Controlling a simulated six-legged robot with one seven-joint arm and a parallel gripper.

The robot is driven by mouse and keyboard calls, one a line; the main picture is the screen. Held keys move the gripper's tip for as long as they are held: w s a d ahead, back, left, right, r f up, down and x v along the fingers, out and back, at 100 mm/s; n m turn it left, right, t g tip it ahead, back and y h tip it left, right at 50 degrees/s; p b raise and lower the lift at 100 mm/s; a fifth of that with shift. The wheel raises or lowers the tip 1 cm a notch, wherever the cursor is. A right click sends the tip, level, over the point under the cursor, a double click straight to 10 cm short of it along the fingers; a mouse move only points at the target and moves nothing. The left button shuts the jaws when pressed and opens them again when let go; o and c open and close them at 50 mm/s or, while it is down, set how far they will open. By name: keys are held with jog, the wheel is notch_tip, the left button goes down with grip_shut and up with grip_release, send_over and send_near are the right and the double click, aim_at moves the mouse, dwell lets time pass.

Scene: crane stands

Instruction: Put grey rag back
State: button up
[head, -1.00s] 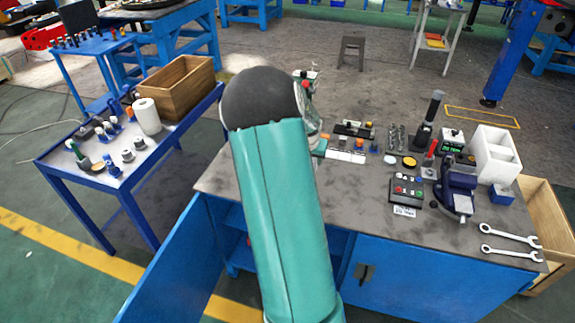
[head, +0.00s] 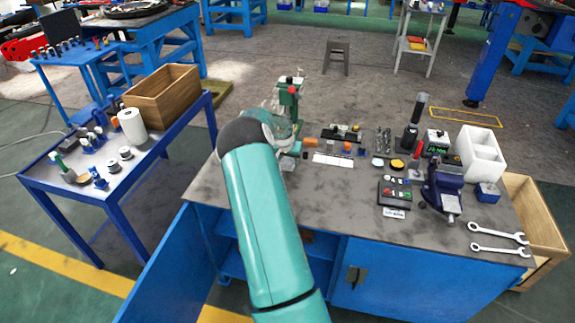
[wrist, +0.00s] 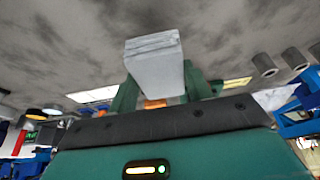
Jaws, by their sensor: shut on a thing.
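My gripper (wrist: 160,84) shows in the wrist view with its two green fingers shut on a folded light-grey rag (wrist: 155,58). The rag looks like a thick, flat-sided pad standing out beyond the fingers, with layered folds at its end. A mottled grey surface lies behind it. In the head view my teal arm reaches over the back left part of the grey-topped workbench (head: 330,190), and its dark rounded joint hides most of the gripper. I cannot tell whether the rag touches the bench.
A green drill press (head: 288,95) stands at the bench's back left, close to my arm. A control box (head: 395,193), a blue vise (head: 443,185) and two wrenches (head: 498,232) are on the right. A blue side table (head: 75,188) holds a wooden box (head: 162,98).

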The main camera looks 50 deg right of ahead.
aim_at(287, 164)
jog(key=shift+w+d+f, duration=0.2)
jog(key=shift+f, duration=0.25)
jog(key=shift+w+f, duration=0.15)
jog(key=shift+f, duration=1.45)
jog(key=shift+f, duration=0.1)
jog(key=o, duration=0.9)
jog(key=shift+o, duration=0.2)
